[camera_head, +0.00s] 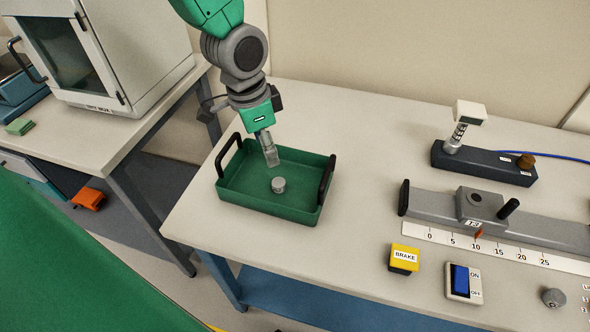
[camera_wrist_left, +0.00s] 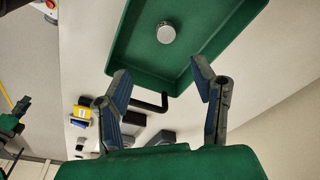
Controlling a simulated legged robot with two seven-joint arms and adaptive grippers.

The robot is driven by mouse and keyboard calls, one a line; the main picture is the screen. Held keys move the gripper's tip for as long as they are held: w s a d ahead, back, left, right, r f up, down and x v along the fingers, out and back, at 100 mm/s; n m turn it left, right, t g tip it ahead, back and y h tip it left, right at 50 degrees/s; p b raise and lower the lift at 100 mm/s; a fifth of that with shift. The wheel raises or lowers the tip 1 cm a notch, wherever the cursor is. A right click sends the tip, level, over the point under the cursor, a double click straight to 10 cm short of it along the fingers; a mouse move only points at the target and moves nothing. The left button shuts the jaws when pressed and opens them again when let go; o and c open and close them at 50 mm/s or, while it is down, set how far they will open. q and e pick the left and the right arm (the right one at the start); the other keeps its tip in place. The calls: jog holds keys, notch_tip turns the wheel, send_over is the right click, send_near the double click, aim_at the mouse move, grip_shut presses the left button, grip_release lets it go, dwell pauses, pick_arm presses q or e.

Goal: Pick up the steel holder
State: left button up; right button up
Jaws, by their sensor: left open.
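The steel holder (camera_head: 278,185) is a small, short silver cylinder standing on the floor of a green tray (camera_head: 240,194). In the left wrist view the holder (camera_wrist_left: 166,33) shows as a round silver top inside the green tray (camera_wrist_left: 122,48), beyond the fingertips. My left gripper (camera_head: 271,158) hangs over the tray, above the holder and slightly left of it in the head view. In the left wrist view its two fingers (camera_wrist_left: 161,80) are spread wide with nothing between them. My right gripper is in neither view.
The tray has black handles (camera_head: 326,180) at both ends. To its right are a grey rail (camera_head: 430,204) with a scale, a yellow BRAKE box (camera_head: 404,259), a blue switch (camera_head: 461,281) and a dark block (camera_head: 480,163). The table in front of the tray is bare.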

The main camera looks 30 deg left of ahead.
pick_arm(q)
jog(key=b, duration=0.1)
send_over(280, 182)
jog(key=s+a, duration=0.2)
jog(key=f, duration=0.8)
jog(key=shift+w+f, duration=0.1)
jog(key=shift+w, duration=0.15)
jog(key=shift+w+d+f, duration=0.15)
jog(key=shift+d+f, duration=0.15)
jog(key=shift+d, duration=0.35)
jog(key=f, duration=0.3)
jog(key=w+f, duration=0.1)
jog(key=shift+d+f, duration=0.2)
jog(key=shift+d, duration=0.05)
jog(key=shift+w+a+f, duration=0.1)
jog(key=shift+a+f, duration=0.1)
jog(key=shift+f, duration=0.05)
jog(key=shift+a, duration=0.25)
jog(key=shift+d, duration=0.4)
grip_shut()
jog(key=shift+d+r, duration=0.15)
jog(key=shift+d, duration=0.05)
